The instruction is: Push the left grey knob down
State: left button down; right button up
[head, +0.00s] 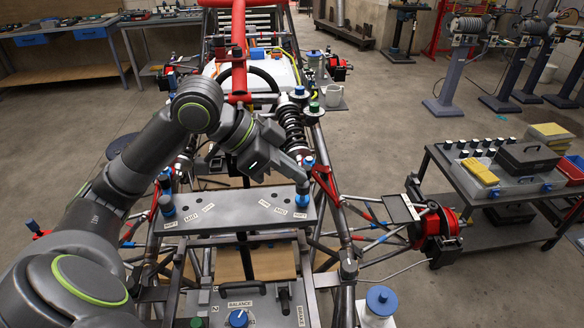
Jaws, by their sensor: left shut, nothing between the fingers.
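My left gripper (300,172) reaches across from the left over the grey labelled plate (240,208). Its fingers are shut and empty, close to the blue-topped knob (302,196) at the plate's right end. Another blue-topped knob (167,206) stands at the plate's left end, beside my arm. A small grey cap (348,268) sits on the right chassis tube. I cannot make out for certain which piece is the left grey knob; my arm covers part of the left side. My right gripper is not in view.
A lower panel holds a blue BALANCE knob (238,318) and a black lever (284,302). Red chassis tubes (239,50) and a coil shock absorber (292,128) stand beyond the gripper.

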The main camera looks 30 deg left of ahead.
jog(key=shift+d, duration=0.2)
pick_arm(q)
notch_tip(320, 180, down, 2)
jog(key=shift+s+f+b, duration=0.1)
jog(key=shift+b, duration=0.3)
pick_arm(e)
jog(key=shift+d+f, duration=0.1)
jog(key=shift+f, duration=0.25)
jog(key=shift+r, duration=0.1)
pick_arm(q)
jog(key=w+d+r+p+v, duration=0.1)
jog(key=d+r+p+v, duration=0.1)
jog(key=p+v, duration=0.9)
jog(key=shift+p+v, duration=0.3)
jog(key=shift+v, duration=0.7)
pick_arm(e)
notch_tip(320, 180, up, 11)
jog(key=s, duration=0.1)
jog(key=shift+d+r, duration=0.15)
pick_arm(q)
jog(key=shift+w+r, duration=0.1)
jog(key=shift+w, duration=0.1)
